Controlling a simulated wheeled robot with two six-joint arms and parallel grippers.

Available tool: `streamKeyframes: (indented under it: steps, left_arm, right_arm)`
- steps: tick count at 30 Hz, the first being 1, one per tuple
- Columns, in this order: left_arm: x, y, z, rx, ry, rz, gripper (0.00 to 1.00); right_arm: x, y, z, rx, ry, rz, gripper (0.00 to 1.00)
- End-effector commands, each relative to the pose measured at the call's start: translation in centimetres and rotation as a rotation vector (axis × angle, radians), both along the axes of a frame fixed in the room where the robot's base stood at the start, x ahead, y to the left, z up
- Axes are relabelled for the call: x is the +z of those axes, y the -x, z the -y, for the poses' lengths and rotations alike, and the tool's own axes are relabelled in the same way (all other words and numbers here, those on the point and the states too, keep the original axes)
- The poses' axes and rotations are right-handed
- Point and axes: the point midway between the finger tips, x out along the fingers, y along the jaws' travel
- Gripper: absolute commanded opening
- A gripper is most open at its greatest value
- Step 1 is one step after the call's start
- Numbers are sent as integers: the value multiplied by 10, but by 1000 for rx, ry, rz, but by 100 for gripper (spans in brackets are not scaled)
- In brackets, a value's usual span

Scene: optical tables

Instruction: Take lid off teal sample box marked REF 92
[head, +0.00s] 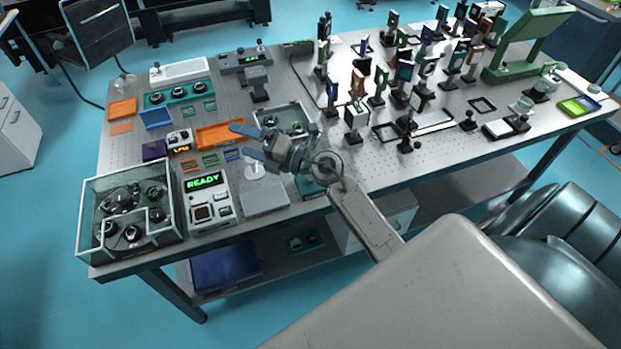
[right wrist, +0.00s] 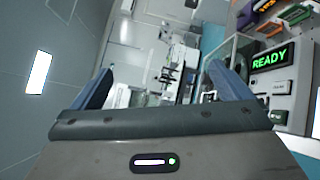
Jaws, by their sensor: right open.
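A teal box (head: 312,187) sits near the front edge of the optical table, mostly hidden behind my right wrist and forearm. I cannot read a REF 92 mark on it or tell whether its lid is on. My right gripper (head: 241,142) is above the table, left of the teal box, with its blue fingers spread and pointing left. The right wrist view shows the two blue fingers apart with nothing between them (right wrist: 163,88). My left gripper is not in view.
The READY instrument (head: 207,199) and a glass-walled enclosure (head: 128,208) stand at the front left. A grey plate (head: 264,198) lies at the front edge. Orange (head: 219,134) and blue (head: 156,119) trays lie farther back. Several optic mounts (head: 404,66) crowd the right side.

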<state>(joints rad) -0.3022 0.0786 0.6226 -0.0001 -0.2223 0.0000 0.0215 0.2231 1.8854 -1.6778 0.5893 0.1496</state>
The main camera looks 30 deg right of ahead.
Motion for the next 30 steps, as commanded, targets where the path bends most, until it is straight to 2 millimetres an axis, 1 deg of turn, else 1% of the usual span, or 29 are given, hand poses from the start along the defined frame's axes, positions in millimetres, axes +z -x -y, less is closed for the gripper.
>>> streamKeyframes:
  steps: [1,2,3,5,6,8,9,11,12,15,16,18,21,23,26,30]
  left_arm:
    - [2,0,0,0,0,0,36]
    - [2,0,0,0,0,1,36]
    - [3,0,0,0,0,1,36]
    - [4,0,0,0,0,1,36]
    - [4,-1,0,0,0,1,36]
    - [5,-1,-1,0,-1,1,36]
    - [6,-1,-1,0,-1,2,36]
    - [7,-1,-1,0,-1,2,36]
    - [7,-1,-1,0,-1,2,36]
    - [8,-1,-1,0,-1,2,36]
    - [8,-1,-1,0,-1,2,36]
    - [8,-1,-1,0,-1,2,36]
    - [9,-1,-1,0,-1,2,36]
    - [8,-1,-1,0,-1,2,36]
    - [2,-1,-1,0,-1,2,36]
    - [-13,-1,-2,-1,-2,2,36]
  right_arm:
    - [-10,-7,-6,61,124,-26,98]
    - [-20,-10,-8,99,202,-54,98]
    - [-34,-13,-9,146,305,-94,98]
    - [-55,-18,-3,204,460,-171,98]
    - [-69,-19,5,236,559,-233,98]
    - [-89,-20,22,277,699,-340,98]
    - [-99,-20,36,297,787,-417,98]
    - [-111,-17,59,317,904,-543,98]
    - [-116,-15,76,322,970,-627,98]
    - [-121,-5,113,322,1096,-827,98]
    - [-120,-2,123,320,1122,-881,98]
    - [-117,5,140,310,1169,-986,98]
    - [-114,13,156,298,1205,-1089,98]
    - [-113,15,161,294,1215,-1123,98]
    - [-117,17,164,291,1220,-1144,98]
    - [-133,17,164,292,1221,-1144,98]
